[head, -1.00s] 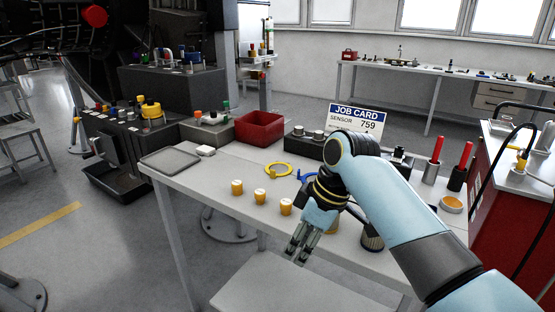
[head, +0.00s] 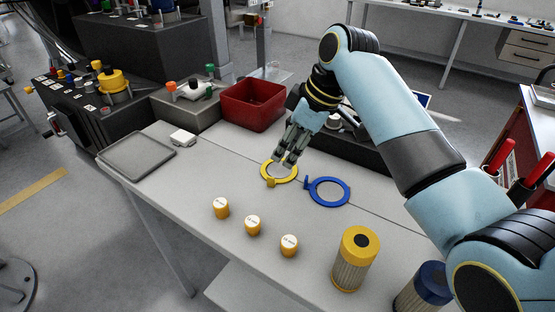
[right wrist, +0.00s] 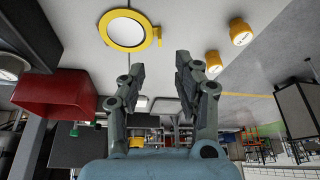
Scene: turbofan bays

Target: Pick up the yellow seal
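The yellow seal (head: 271,183) is a flat ring with a small tab, lying on the white table. It also shows near the top of the right wrist view (right wrist: 125,47). My right gripper (head: 285,161) is just behind and above the seal in the head view, its fingers pointing down. In the right wrist view its fingers (right wrist: 158,62) are spread with nothing between them, and the seal lies beyond the fingertips to the left. The fingertips overlap the seal's far edge in the head view; I see no grasp. My left gripper is out of view.
A blue ring (head: 328,191) lies right of the seal. Several small yellow-and-white cups, such as this one (head: 252,225), stand in front. A yellow filter (head: 355,257) stands at front right. A red bin (head: 253,104) is behind; a grey tray (head: 137,157) is left.

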